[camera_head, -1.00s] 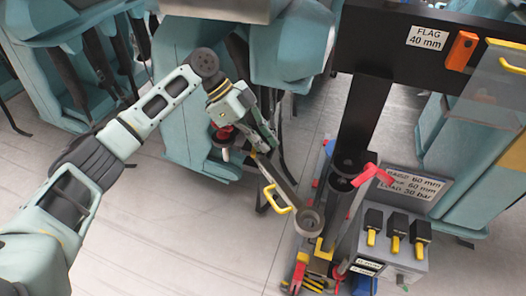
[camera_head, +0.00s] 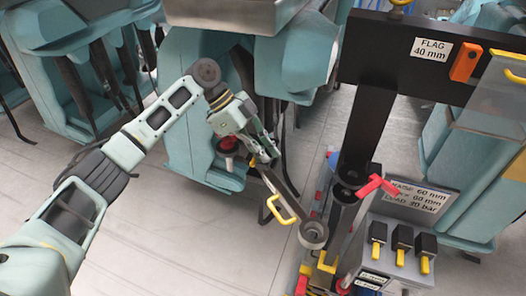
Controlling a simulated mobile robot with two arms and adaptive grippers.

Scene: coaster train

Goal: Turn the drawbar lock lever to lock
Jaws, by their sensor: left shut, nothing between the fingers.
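A dark drawbar (camera_head: 281,186) with a grey ring end (camera_head: 313,234) and a yellow handle (camera_head: 281,208) slants down from the teal vehicle body. A red lever (camera_head: 376,186) stands by the black post on the right; I cannot tell for certain which part is the drawbar lock lever. My left gripper (camera_head: 270,158) is shut and empty, pointing down at the upper end of the drawbar. Whether it touches anything there is unclear. A red knob (camera_head: 228,146) shows just left of the gripper. My right gripper is not in view.
A black post (camera_head: 362,135) carries a crossbeam with a "FLAG 40 mm" label (camera_head: 432,51) and an orange block (camera_head: 465,65). A grey box with several black-and-yellow switches (camera_head: 401,240) stands at the lower right. The floor (camera_head: 170,240) at the lower left is clear.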

